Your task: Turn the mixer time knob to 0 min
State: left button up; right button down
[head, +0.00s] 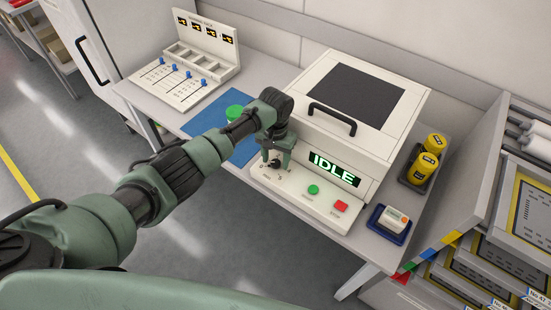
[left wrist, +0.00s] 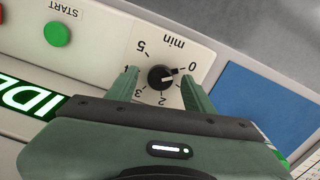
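The mixer time knob (left wrist: 160,77) is black and round with a light pointer mark. It sits on the mixer's cream front panel (left wrist: 105,50), with a printed scale around it. My left gripper (left wrist: 159,76) is open, with one finger on each side of the knob and gaps visible between. In the head view my left gripper (head: 277,157) is over the panel's left end. My right gripper is not in view.
The mixer display (head: 334,169) reads IDLE. A green start button (head: 313,189) and a red button (head: 341,206) are right of the knob. A blue mat (head: 222,152) lies left.

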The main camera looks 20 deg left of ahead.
aim_at(276, 162)
pick_arm(q)
notch_tip(276, 162, up, 8)
jog(key=shift+f+b, duration=0.1)
jog(key=shift+b, duration=0.35)
dwell(0.5)
